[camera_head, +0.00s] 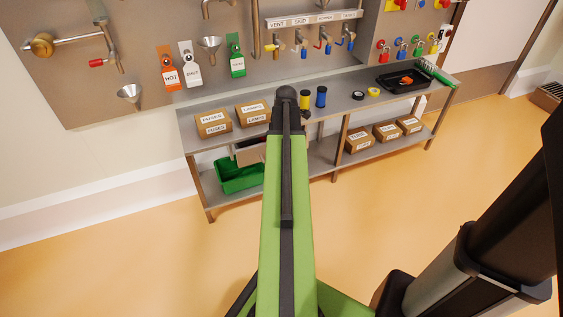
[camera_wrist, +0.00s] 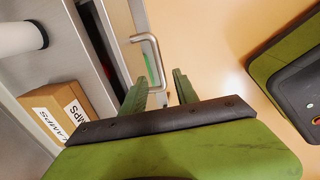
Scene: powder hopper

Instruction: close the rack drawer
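The rack drawer shows in the head view as a pale front (camera_head: 248,153) under the bench top, partly hidden by my arm. It appears to stand out from the rack. In the wrist view its front (camera_wrist: 130,42) runs up the middle, with a bent metal bar handle (camera_wrist: 156,58). My gripper (camera_wrist: 160,80) is open, its two green fingers apart. The lower end of the handle shows between the fingers; I cannot tell whether they touch it. My gripper's fingers are hidden in the head view.
The rack's bench top (camera_head: 345,108) holds a LAMPS box (camera_head: 253,112), a FUSES box (camera_head: 213,123), a blue spool (camera_head: 321,97) and a black tray (camera_head: 403,80). A green bin (camera_head: 236,176) and several boxes sit on the lower shelf. The floor in front is clear.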

